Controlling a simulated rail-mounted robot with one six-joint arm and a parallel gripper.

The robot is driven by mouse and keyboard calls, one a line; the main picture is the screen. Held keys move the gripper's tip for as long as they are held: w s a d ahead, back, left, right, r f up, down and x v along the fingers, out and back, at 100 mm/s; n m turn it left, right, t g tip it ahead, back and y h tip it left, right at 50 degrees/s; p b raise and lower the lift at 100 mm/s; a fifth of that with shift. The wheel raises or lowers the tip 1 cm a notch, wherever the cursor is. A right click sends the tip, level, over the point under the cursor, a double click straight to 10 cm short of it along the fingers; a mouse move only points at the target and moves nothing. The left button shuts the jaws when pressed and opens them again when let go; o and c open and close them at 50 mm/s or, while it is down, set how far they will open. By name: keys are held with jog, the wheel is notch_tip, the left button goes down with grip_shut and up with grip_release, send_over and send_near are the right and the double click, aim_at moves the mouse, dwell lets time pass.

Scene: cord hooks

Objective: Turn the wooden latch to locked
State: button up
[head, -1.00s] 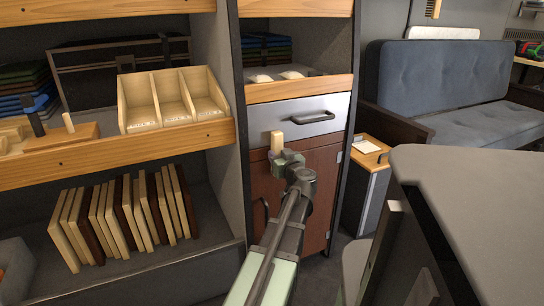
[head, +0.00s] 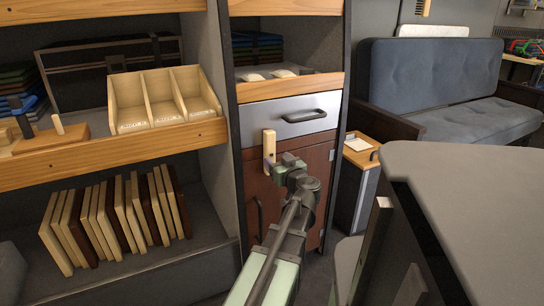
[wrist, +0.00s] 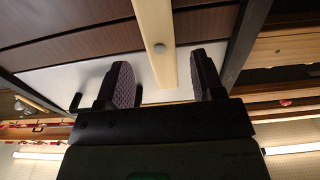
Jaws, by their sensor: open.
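The wooden latch (head: 269,143) is a pale upright bar at the top of the brown cabinet door (head: 305,185), just under the silver drawer. Its upper end overlaps the drawer front in the head view. In the wrist view the latch (wrist: 155,42) runs between my two fingers, with a round grey screw head on it. My gripper (head: 272,165) is open at the latch's lower part in the head view. In the wrist view my gripper (wrist: 165,82) has a finger on each side of the bar, with gaps showing. My gripper hides the latch's lower end in the head view.
The silver drawer (head: 262,122) has a dark handle (head: 304,116). A shelf with a wooden divided bin (head: 155,100) stands to the left. A grey table (head: 480,190) fills the right foreground. A small cabinet (head: 358,185) stands right of the door.

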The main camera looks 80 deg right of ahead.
jog(key=v, duration=0.5)
jog(key=shift+s+a, duration=0.15)
jog(key=shift+a, duration=0.15)
